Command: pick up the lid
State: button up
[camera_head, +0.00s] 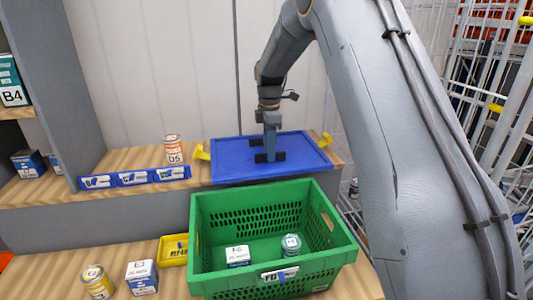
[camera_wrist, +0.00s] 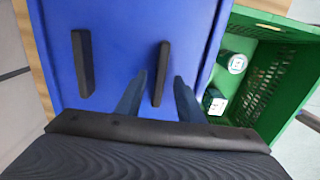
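The lid is a flat blue panel (camera_head: 231,166) with two black bar handles, lying on the upper wooden shelf behind the green crate. My gripper (camera_head: 269,158) points straight down over the lid at its near handle. In the wrist view, the blue lid (camera_wrist: 120,60) fills the middle. My gripper's two fingers (camera_wrist: 160,76) are apart, one on each side of the nearer black handle (camera_wrist: 160,70), with a visible gap on both sides. The other black handle (camera_wrist: 83,63) lies to the left, clear of the fingers. Whether the fingertips touch the lid, I cannot tell.
A green crate (camera_head: 203,258) with a white box and a can stands in front on the lower wooden surface. An orange-labelled can (camera_head: 174,151) stands left of the lid. Yellow clips (camera_head: 325,140) sit at the lid's sides. Wire cage racks stand at the right.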

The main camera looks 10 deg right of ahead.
grip_shut()
dwell(1.4)
